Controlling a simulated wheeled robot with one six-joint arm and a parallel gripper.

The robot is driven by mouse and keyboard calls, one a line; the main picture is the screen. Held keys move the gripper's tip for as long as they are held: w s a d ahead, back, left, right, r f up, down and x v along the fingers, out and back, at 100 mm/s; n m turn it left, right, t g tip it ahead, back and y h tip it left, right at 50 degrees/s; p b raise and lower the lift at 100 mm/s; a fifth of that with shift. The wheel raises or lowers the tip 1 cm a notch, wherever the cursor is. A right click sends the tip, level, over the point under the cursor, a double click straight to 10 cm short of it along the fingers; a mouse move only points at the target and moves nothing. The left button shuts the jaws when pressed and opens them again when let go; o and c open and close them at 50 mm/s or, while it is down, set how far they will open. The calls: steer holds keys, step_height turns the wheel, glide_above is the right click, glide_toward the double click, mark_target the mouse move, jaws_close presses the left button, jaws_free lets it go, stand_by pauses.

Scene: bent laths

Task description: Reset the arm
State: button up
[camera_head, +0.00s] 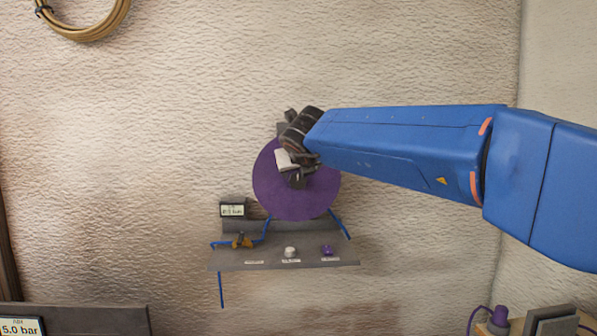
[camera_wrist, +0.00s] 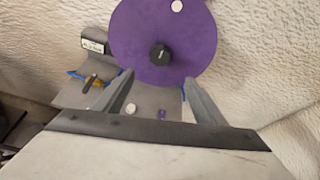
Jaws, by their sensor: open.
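My gripper (camera_wrist: 157,92) is open and empty in the wrist view, its two grey fingers apart with the panel showing between them. I cannot tell the exact gap between fingers and disc. My blue arm reaches in from the right.
Below the disc is a grey shelf (camera_head: 230,264) with a white knob (camera_head: 291,252), a purple knob (camera_head: 327,250) and an orange-brown valve (camera_head: 242,241). A hose coil (camera_head: 90,32) hangs upper left.

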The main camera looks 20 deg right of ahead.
steer(key=s+a+r+n+t+y, duration=0.3)
steer(key=s+a+n+t+y, duration=0.15)
steer(key=n, duration=0.85)
steer(key=s+a+f+n+g+y, duration=0.2)
steer(key=s+a+f+n+y, duration=0.3)
steer(key=s+f+n, duration=0.45)
steer(key=s+d+f+n+g+h, duration=0.2)
steer(key=s+f+n+g, duration=0.3)
steer(key=s+f, duration=0.6)
steer(key=s+d+f+n+g+h, duration=0.3)
steer(key=s+f+n, duration=0.6)
steer(key=f, duration=0.9)
steer(key=shift+s+d+g, duration=1)
steer(key=shift+g, duration=0.15)
